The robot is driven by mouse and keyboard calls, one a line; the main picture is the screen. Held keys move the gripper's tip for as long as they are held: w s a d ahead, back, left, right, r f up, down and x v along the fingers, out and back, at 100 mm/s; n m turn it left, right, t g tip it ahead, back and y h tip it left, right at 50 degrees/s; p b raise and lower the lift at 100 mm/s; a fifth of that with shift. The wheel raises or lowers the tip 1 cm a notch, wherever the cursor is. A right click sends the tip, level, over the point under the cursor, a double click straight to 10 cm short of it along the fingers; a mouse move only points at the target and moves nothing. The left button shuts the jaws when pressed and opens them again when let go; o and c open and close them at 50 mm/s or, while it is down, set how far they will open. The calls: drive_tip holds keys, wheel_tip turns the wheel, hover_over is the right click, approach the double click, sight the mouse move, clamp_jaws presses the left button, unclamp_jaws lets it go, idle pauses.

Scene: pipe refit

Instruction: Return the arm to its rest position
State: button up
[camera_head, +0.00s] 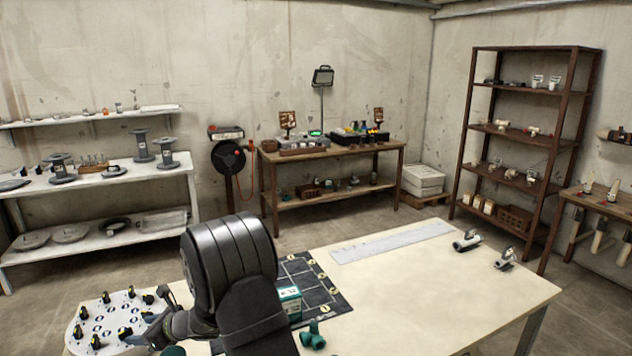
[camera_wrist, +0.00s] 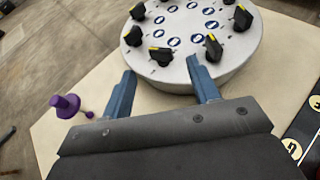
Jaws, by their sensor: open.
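My arm (camera_head: 232,270) reaches over the near-left part of the pale work table (camera_head: 420,290) and hides part of it. My gripper (camera_head: 148,328) is at the lower left, beside the round white board (camera_head: 78,335). In the wrist view my gripper (camera_wrist: 162,68) has its two blue fingers spread apart with nothing between them. The fingertips are at the near rim of the board (camera_wrist: 240,65), which bears several black-and-yellow handles and blue oval marks. Whether the fingertips touch the rim cannot be told.
A dark marked mat (camera_head: 325,290) lies beside my arm, with a small white-and-green box (camera_head: 290,303) and a green fitting (camera_head: 313,337) near it. A purple piece (camera_wrist: 65,105) is left of my gripper. The table's middle is clear.

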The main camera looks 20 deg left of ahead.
drive_tip(key=shift+v, duration=1.85)
